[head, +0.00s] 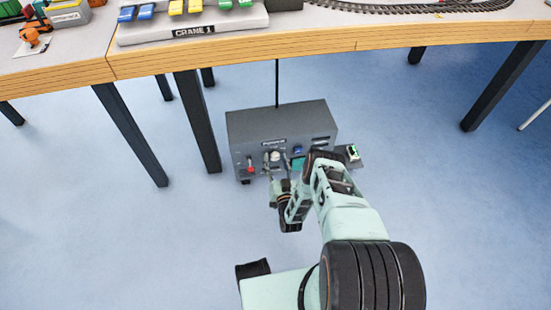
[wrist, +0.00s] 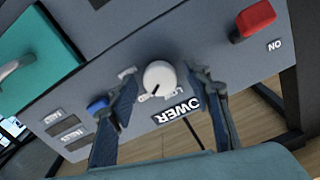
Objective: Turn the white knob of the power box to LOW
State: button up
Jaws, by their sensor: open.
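The grey power box (head: 285,118) stands on the floor below the table. Its white knob (wrist: 159,77) sits between my fingertips in the wrist view, and it also shows small in the head view (head: 275,156). A dark mark on the knob points toward the lower left of the wrist view. Small labels lie beside the knob; one is partly readable, beginning "LO", upside down. My gripper (wrist: 163,74) is open, one finger on each side of the knob, with no clear contact.
A red switch (wrist: 255,18) marked ON, a blue button (wrist: 97,105) and a teal panel with a handle (wrist: 38,58) are near the knob. Table legs (head: 198,125) stand behind and left of the box. The blue floor around is mostly clear.

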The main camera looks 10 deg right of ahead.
jog(key=shift+c, duration=0.4)
jog(key=c, duration=1)
jog(key=shift+c, duration=0.4)
jog(key=shift+n, duration=0.3)
jog(key=n, duration=0.6)
jog(key=shift+a, duration=0.1)
jog(key=n, duration=0.5)
jog(key=shift+r+n, duration=0.1)
jog(key=shift+n, duration=0.2)
jog(key=shift+w, duration=0.1)
jog(key=o, duration=1.2)
jog(key=shift+c, duration=0.2)
